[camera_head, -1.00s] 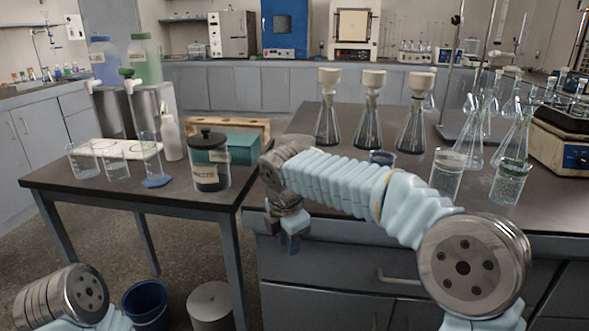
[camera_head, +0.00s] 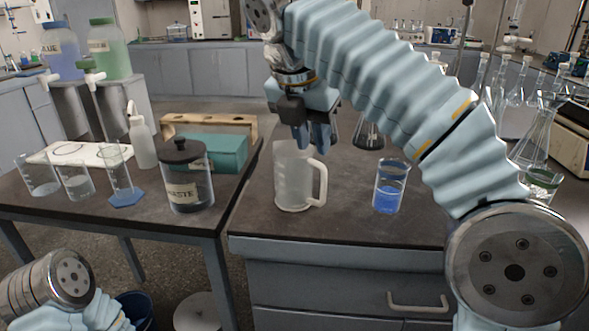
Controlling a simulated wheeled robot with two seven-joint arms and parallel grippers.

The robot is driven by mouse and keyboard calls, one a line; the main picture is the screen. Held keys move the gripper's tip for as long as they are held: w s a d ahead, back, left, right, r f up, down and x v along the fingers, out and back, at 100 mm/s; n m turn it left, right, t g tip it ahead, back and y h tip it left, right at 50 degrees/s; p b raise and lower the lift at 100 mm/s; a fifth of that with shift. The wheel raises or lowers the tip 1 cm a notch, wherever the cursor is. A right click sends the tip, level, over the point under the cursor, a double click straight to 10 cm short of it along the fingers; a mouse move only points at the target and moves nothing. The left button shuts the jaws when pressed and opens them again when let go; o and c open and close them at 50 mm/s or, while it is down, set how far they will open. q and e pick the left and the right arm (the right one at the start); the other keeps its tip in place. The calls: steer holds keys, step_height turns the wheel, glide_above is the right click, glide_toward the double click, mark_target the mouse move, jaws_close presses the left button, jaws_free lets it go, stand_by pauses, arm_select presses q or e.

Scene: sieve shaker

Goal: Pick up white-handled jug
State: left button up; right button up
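The white-handled jug (camera_head: 291,183) is a frosted, see-through vessel standing upright near the front left of the right-hand bench. Its white handle is on its right side. My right gripper (camera_head: 316,143) points down just above the jug's rim, toward its handle side. Its blue fingers overlap the top of the jug in the picture, so I cannot tell whether they touch it. The finger gap is not clear. My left arm shows at the lower left, but its gripper is out of the picture.
A beaker of blue liquid (camera_head: 389,187) stands right of the jug. A black-lidded waste jar (camera_head: 187,178) stands on the left table (camera_head: 120,218), with a teal box (camera_head: 222,150) behind it. Glass flasks (camera_head: 537,135) crowd the right. The bench front around the jug is clear.

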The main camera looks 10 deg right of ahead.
mark_target(322, 186)
steer(key=x, duration=1.3)
steer(key=shift+w+f, duration=0.15)
steer(key=shift+w, duration=0.1)
jaws_close()
stand_by(0.9)
